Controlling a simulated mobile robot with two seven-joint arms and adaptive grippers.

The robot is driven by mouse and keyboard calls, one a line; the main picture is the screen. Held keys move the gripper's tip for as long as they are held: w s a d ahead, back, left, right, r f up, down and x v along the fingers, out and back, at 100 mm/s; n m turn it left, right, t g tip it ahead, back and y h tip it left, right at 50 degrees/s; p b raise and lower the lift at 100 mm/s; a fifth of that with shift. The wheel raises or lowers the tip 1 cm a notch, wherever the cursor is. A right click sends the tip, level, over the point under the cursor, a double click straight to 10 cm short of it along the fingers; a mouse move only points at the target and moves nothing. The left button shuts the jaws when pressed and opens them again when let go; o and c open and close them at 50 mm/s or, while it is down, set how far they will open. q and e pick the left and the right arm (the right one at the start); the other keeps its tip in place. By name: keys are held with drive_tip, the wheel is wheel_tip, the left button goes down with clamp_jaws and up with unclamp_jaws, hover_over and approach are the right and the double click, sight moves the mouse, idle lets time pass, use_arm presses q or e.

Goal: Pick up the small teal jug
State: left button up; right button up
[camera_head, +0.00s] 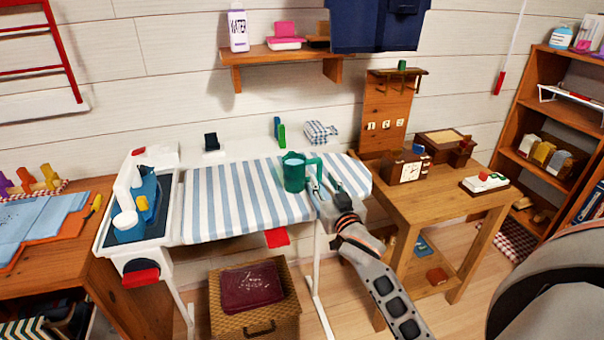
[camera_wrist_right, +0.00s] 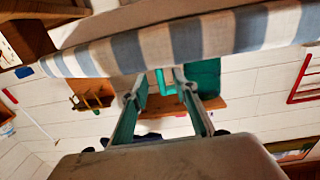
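The small teal jug (camera_head: 293,173) stands upright on the striped ironing board, with its handle towards the right. My right gripper (camera_head: 326,186) is at the jug's handle side, over the right end of the board. In the right wrist view, which appears upside down, the gripper's two fingers (camera_wrist_right: 160,88) are spread apart. The jug's handle shows between or just beyond the fingertips, and the jug's body (camera_wrist_right: 205,76) is beside one finger. I cannot tell whether the fingers touch the handle. My left gripper is not in view.
A wooden table (camera_head: 440,205) with a clock (camera_head: 408,168) stands close on the right. A wicker basket (camera_head: 285,318) is below the board.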

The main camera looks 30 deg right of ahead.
sight(321, 173)
drive_tip(key=x, duration=0.5)
drive_tip(key=shift+w+d, duration=0.1)
drive_tip(key=shift+w, duration=0.05)
drive_tip(key=shift+r, duration=0.1)
clamp_jaws()
